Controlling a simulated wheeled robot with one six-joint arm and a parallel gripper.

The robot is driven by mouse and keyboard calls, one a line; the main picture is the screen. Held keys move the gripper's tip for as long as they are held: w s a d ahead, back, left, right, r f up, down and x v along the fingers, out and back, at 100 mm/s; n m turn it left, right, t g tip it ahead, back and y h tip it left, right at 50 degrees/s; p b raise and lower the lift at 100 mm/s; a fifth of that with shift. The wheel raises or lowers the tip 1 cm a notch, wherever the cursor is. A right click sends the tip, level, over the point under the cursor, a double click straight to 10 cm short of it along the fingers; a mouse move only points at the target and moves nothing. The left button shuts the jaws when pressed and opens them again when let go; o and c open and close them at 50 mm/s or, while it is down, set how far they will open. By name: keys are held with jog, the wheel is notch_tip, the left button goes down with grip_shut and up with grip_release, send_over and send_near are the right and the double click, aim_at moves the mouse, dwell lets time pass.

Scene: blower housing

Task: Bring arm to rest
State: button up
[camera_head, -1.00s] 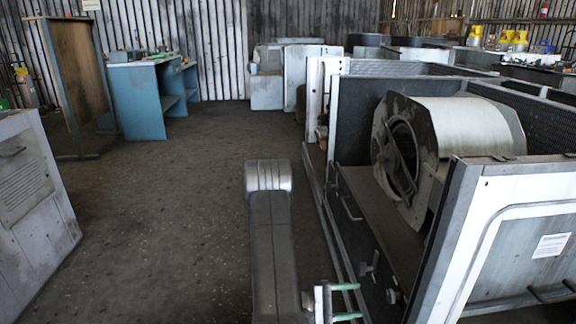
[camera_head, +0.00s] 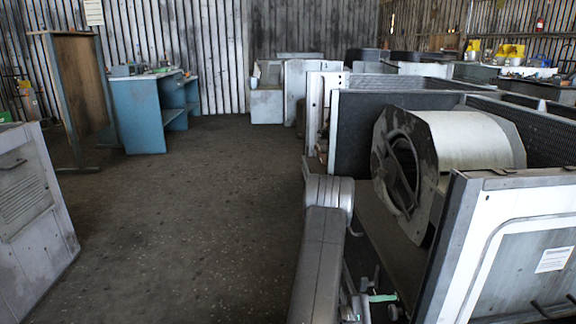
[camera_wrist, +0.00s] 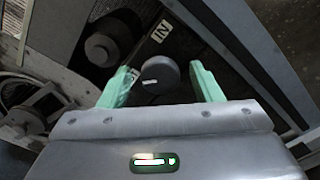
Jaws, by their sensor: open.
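My gripper (camera_head: 382,297) is at the lower right of the head view, beside the front panel of the open machine cabinet. Its green fingers also show in the wrist view (camera_wrist: 160,82), spread apart. A dark round knob (camera_wrist: 160,73) appears between the fingers in that view; I cannot tell whether they touch it. A second round knob (camera_wrist: 101,49) lies up and left of it, beside a dark strip with a white "IN" label (camera_wrist: 160,31). My arm partly hides the cabinet's front side in the head view.
The cabinet holds a metal blower housing (camera_head: 455,140), and its white end panel (camera_head: 520,240) stands close on the right. A grey cabinet (camera_head: 30,215) is at the left edge. A blue desk (camera_head: 140,112) stands at the back left. The floor between is clear.

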jog(key=n+p, duration=0.3)
jog(key=p, duration=0.1)
jog(key=n+p, duration=0.1)
jog(key=n, duration=0.1)
jog(key=shift+r+n+p, duration=0.25)
jog(key=shift+n+p, duration=0.05)
jog(key=shift+p, duration=0.1)
jog(key=n+p, duration=0.3)
jog(key=n, duration=0.1)
jog(key=shift+f, duration=0.2)
